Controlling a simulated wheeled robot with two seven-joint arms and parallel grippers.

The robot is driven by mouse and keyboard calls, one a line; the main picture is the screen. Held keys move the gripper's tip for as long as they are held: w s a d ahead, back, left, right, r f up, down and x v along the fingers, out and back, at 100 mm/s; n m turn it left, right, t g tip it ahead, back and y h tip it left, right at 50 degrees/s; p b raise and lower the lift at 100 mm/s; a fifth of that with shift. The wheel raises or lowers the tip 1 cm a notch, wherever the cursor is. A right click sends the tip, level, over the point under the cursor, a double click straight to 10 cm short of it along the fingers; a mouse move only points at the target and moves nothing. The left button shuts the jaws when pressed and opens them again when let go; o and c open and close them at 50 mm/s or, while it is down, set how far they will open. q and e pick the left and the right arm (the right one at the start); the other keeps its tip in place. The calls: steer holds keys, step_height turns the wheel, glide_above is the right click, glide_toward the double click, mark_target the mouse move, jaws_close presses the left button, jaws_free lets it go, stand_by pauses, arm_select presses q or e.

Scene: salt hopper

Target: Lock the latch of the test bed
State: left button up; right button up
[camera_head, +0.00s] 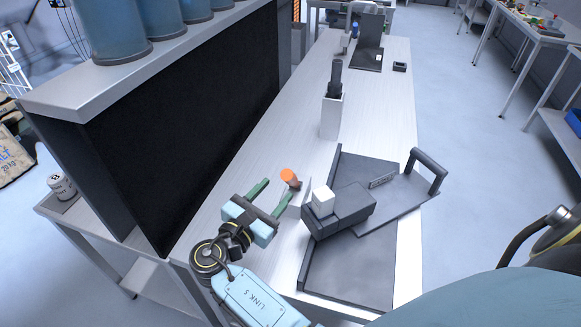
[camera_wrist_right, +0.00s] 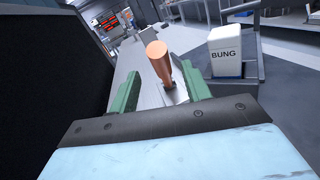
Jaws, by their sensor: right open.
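The test bed (camera_head: 350,277) is a dark grey plate on the long bench, carrying a dark block (camera_head: 345,208) with a white cube on it. The latch (camera_head: 290,178) has an orange, upright, slightly tilted handle on a pale metal piece at the bed's left side. It also shows in the right wrist view (camera_wrist_right: 158,60). My right gripper (camera_head: 278,190) is open, its green fingers pointing at the latch. In the wrist view the handle appears between the fingers, with no visible contact. My left gripper is out of view.
A black panel (camera_head: 200,130) stands along the bench's left side, close to my right arm. A flat plate with an upright handle (camera_head: 428,168) lies at the block's right. A white holder (camera_head: 331,117) with a dark tool stands beyond.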

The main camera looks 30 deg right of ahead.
mark_target(291, 174)
steer(key=x, duration=0.7)
steer(key=shift+w+d+p, duration=0.2)
steer(key=shift+d+p, duration=0.15)
steer(key=shift+p, duration=0.05)
steer(key=shift+w+d, duration=0.15)
steer(key=shift+d, duration=0.25)
steer(key=c, duration=0.9)
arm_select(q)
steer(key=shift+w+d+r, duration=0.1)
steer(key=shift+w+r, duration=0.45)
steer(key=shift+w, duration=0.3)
arm_select(e)
jaws_close()
